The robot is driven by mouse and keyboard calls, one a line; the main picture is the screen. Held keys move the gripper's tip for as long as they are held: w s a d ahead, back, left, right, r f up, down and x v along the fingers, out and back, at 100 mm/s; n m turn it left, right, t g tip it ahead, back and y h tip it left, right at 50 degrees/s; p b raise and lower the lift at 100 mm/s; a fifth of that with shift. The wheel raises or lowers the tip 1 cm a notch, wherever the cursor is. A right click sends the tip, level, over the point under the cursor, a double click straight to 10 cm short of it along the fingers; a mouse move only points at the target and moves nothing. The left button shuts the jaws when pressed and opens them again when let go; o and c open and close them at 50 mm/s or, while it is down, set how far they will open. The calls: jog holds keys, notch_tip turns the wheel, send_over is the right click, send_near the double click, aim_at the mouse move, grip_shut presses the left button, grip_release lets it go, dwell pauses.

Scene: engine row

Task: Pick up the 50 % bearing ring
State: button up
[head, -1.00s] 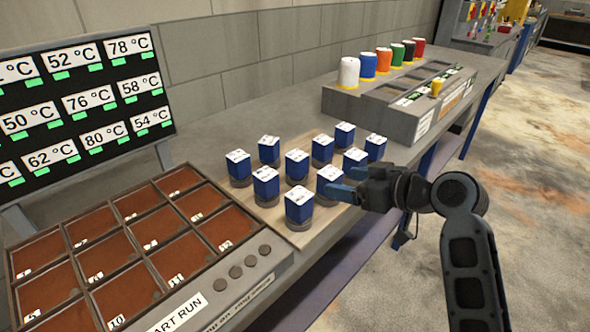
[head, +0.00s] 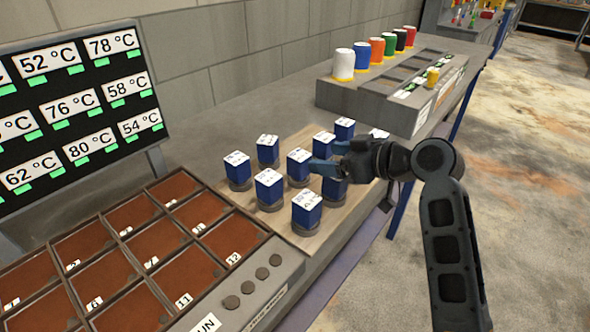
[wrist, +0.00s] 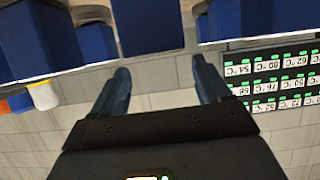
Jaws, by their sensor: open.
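Several blue blocks with white printed tops stand on round dark grey bases on a wooden board, such as the front one (head: 306,212) and the left one (head: 237,170) in the head view. The print on their tops is too small to read, so I cannot tell which is the 50 % one. My gripper (head: 325,161) is open with blue fingers, at the right part of the group, in front of or over some blocks and partly hiding them. In the wrist view my gripper (wrist: 160,78) has nothing between its fingertips; a blue block (wrist: 148,22) shows beyond them.
A tray with brown compartments (head: 165,240) and a temperature board (head: 80,110) are at left. A grey rack (head: 345,95) with several coloured-capped jars stands behind right. The wooden board (head: 335,222) has little free room between blocks. A block wall runs behind the bench.

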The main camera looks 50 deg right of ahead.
aim_at(302, 156)
jog(key=p+x, duration=0.1)
jog(key=x, duration=0.5)
jog(key=shift+w+a+f+p, duration=0.1)
jog(key=shift+w+a+p, duration=0.05)
jog(key=shift+w+p, duration=0.25)
grip_shut()
dwell(0.4)
